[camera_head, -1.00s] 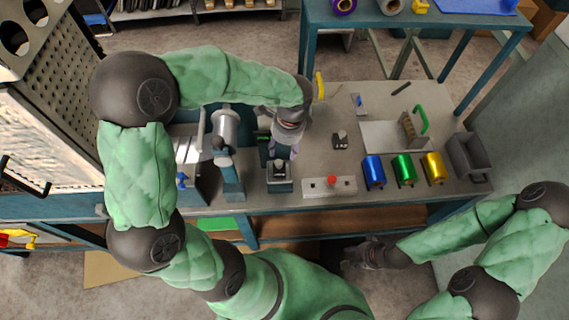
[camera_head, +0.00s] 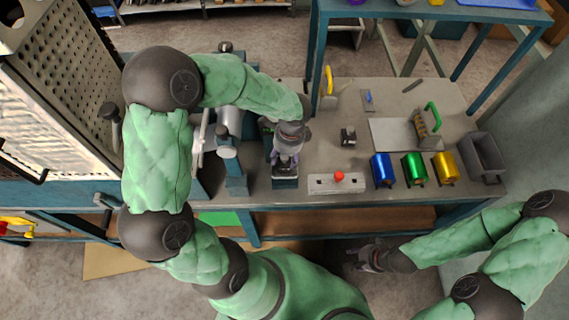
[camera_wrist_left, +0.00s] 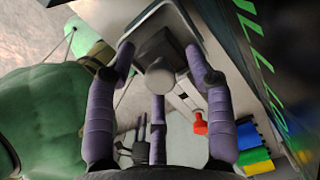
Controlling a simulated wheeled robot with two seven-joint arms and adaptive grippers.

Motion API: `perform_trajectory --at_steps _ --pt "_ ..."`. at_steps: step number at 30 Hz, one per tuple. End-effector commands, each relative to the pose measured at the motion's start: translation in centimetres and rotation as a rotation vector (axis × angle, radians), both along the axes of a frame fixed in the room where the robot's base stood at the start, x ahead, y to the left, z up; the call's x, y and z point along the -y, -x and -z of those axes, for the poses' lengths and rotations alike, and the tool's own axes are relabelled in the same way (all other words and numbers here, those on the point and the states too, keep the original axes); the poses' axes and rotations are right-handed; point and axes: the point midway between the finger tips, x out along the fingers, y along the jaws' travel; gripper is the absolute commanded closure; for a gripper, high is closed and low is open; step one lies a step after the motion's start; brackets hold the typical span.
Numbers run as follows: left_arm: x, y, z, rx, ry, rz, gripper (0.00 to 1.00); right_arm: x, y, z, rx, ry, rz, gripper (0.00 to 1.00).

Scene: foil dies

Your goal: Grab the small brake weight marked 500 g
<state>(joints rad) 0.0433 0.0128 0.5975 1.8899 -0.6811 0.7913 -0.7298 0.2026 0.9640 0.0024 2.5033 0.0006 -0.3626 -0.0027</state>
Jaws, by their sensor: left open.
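A small grey weight with a round knob (camera_wrist_left: 158,52) sits in a square holder (camera_wrist_left: 184,18) in the left wrist view; no marking is readable. My left gripper (camera_head: 285,162) is open over this holder (camera_head: 285,184), its purple fingers spread around the weight, which it mostly hides in the head view. I cannot tell whether the fingers touch it. A second dark weight (camera_head: 348,137) stands on the bench to the right, its marking unclear. My right gripper (camera_head: 368,259) hangs in front of the bench, away from the weights; its opening cannot be made out.
A control box with a red button (camera_head: 338,177) lies right of the holder. Blue (camera_head: 382,170), green (camera_head: 414,168) and gold (camera_head: 445,167) foil rolls stand farther right, beside a grey bin (camera_head: 485,157). A machine column (camera_head: 231,165) stands close on the left.

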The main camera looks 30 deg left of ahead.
Motion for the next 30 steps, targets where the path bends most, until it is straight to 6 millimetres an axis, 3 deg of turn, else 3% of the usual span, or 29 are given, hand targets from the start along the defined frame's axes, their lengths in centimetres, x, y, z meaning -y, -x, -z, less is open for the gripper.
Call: perform_trajectory --at_steps 2,7,20,26,30 --pt "0.0 0.0 -0.1 0.000 0.000 0.000 0.52 0.0 0.0 -0.1 0.000 0.000 0.000 0.60" --pt "0.0 0.0 -0.1 0.000 0.000 0.000 1.00 0.0 0.0 -0.1 0.000 0.000 0.000 0.60" --pt "0.0 -0.1 -0.6 0.002 -0.001 -0.001 1.00 0.0 0.0 -0.2 0.000 0.000 0.000 0.60" --pt "0.0 -0.2 -3.4 0.006 -0.001 -0.001 1.00 0.0 0.0 -1.3 0.000 0.000 0.000 0.60" --pt "0.2 2.0 -6.1 0.005 0.000 0.000 1.00 0.0 0.0 -2.5 0.000 0.000 0.000 0.60"
